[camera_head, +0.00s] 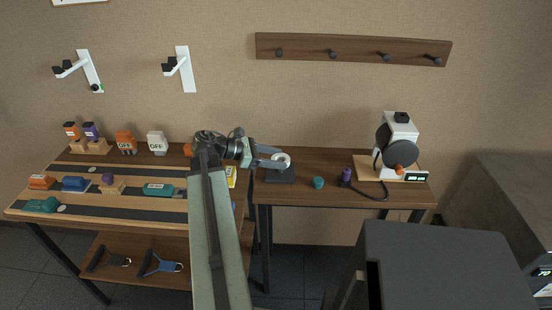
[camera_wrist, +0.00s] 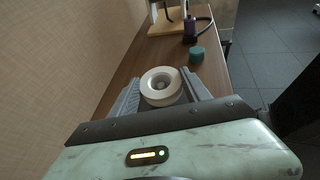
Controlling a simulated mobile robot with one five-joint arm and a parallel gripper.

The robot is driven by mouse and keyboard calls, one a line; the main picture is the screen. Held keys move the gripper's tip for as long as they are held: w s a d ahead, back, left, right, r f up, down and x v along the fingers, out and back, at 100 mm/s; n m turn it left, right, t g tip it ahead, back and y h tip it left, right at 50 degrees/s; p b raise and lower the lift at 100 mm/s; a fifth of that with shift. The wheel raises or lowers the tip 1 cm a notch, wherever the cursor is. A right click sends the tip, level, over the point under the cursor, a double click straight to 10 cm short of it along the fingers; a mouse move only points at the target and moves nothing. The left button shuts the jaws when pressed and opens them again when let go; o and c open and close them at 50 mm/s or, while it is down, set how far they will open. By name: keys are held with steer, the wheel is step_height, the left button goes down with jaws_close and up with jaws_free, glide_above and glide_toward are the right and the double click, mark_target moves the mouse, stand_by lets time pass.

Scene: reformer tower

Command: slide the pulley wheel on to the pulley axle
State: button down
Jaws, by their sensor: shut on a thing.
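A white, ring-shaped pulley wheel (camera_wrist: 153,77) sits between the two grey fingers of my gripper (camera_wrist: 163,90) in the wrist view. My gripper is shut on it. In the head view my gripper (camera_head: 276,161) holds the wheel (camera_head: 285,157) over a dark pad (camera_head: 279,177) at the left end of the right-hand table. Something greyish shows in the wheel's centre; I cannot tell whether it is a peg. I cannot surely identify the pulley axle. Two white wall brackets with dark-tipped arms, one on the left (camera_head: 88,72) and one on the right (camera_head: 183,72), are on the wall.
A teal cylinder (camera_head: 318,183) and a purple item (camera_head: 346,175) stand right of the pad. A white machine with a dark disc (camera_head: 383,148) stands farther right. A dark hook rail (camera_head: 305,46) hangs above. A slotted table (camera_head: 30,212) with several blocks lies left.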

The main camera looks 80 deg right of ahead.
mark_target(276, 171)
steer(key=shift+f+b, duration=1.5)
steer(key=shift+f, duration=0.15)
steer(key=shift+c, duration=2.1)
jaws_free()
steer(key=shift+r, duration=0.15)
step_height(276, 171, up, 12)
steer(key=p, duration=1.2)
steer(key=shift+f, duration=0.35)
steer(key=shift+w, duration=0.1)
